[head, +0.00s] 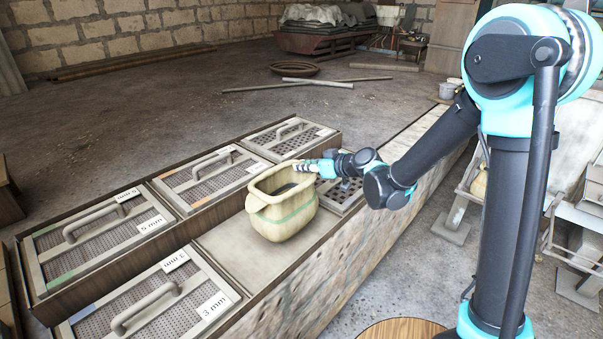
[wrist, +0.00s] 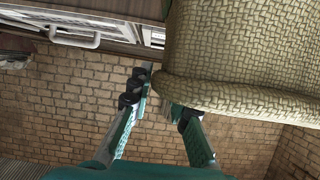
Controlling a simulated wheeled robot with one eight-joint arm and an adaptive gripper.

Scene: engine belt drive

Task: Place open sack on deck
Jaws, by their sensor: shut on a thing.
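The open sack (head: 282,216) is pale beige with a green band and a wide, rolled rim. It is upright over the bare deck (head: 228,247) between the sieve trays. I cannot tell whether its base touches the deck or hangs just above it. My gripper (head: 308,167) is shut on the sack's rim at the right back side. In the wrist view the woven sack (wrist: 240,50) fills the upper right, its thick rim between my fingertips (wrist: 163,104). The sack's far side and underside are hidden.
Sieve trays with raised handles, including a 5 mm tray (head: 105,238) and a 3 mm tray (head: 150,300), surround the deck to the left and front. Another perforated tray (head: 345,192) lies close behind the sack at right. A stone-like side wall (head: 365,255) drops to the floor.

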